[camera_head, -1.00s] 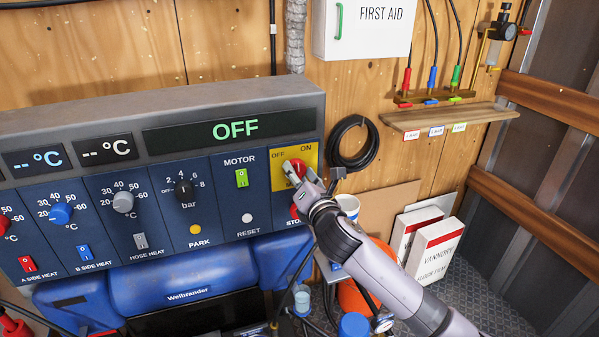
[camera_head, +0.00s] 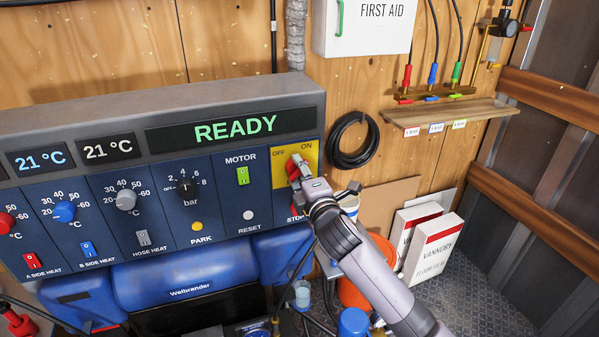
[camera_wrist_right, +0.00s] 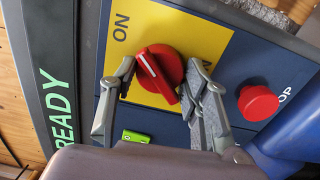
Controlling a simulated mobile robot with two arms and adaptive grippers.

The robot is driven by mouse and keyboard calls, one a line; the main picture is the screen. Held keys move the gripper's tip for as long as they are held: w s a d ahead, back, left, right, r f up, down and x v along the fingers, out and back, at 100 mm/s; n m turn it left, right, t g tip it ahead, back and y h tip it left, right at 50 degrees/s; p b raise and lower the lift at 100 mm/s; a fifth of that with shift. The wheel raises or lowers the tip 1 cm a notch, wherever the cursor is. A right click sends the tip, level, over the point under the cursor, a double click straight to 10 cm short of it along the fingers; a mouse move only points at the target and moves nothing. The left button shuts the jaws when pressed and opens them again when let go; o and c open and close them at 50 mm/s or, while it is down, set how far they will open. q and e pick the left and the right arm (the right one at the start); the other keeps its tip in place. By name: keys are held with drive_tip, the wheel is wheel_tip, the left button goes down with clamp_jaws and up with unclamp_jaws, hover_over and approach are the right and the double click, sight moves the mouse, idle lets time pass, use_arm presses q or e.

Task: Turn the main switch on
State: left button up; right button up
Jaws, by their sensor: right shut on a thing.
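The main switch (camera_head: 293,168) is a red rotary knob on a yellow plate marked OFF and ON, at the right end of the control panel. My right gripper (camera_head: 301,174) reaches it from the lower right and partly hides it. In the right wrist view, the fingers sit on both sides of the red knob (camera_wrist_right: 160,72), shut on its grip. The knob's white mark points toward the ON label. The panel's display (camera_head: 235,129) reads READY in green. My left gripper is not in view.
A red STOP button (camera_wrist_right: 258,102) sits close beside the switch. A green motor switch (camera_head: 243,176) is left of it. A coiled black hose (camera_head: 352,141) hangs to the right. White boxes (camera_head: 432,246) and an orange bucket (camera_head: 354,293) stand below.

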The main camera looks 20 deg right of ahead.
drive_tip(key=shift+d+r+m, duration=0.1)
drive_tip(key=shift+r+m, duration=0.1)
drive_tip(key=shift+m, duration=0.3)
drive_tip(key=o, duration=1.1)
drive_tip(key=shift+f, duration=0.1)
drive_tip(key=s, duration=1.2)
drive_tip(key=shift+d, duration=0.15)
